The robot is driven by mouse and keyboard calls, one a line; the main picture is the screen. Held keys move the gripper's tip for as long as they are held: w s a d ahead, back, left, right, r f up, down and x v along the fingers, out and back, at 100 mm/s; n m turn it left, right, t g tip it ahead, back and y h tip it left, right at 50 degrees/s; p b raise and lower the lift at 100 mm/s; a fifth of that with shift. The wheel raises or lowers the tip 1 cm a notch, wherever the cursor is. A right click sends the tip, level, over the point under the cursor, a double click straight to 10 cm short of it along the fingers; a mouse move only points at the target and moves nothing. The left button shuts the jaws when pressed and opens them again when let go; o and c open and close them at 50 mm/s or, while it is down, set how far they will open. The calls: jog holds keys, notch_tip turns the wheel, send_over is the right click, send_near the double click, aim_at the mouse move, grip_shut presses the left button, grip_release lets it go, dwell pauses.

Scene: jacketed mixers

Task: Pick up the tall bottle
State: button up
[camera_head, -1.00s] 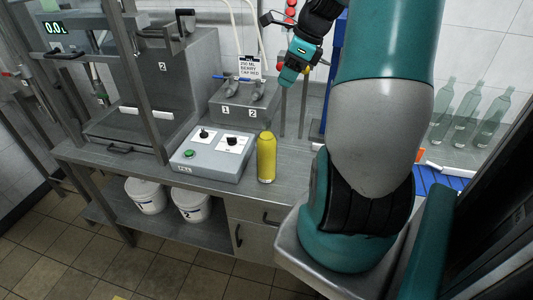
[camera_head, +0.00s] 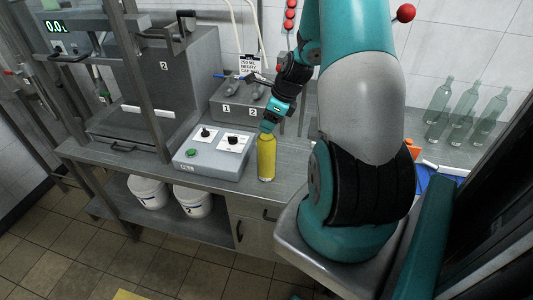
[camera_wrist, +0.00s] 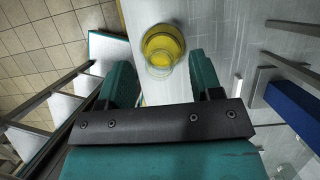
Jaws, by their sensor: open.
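The tall bottle (camera_head: 266,158) is yellow and stands upright on the grey counter, right of the control box. In the wrist view the bottle (camera_wrist: 160,50) shows from above, with a clear round rim over yellow contents, just beyond my fingers. My gripper (camera_head: 269,124) is at the bottle's top in the head view, and its fingertips partly hide the top there. In the wrist view my gripper (camera_wrist: 163,80) has its two teal fingers apart, with nothing held between them. I cannot tell whether a finger touches the bottle.
The control box (camera_head: 213,150) with knobs and a green button stands close left of the bottle. A grey valve block (camera_head: 240,108) is behind. Clear bottles (camera_head: 465,112) stand at the right. The counter's front edge is close before the bottle.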

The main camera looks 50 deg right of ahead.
jog(key=shift+x, duration=1.2)
grip_shut()
jog(key=shift+d+r, duration=0.1)
dwell(0.4)
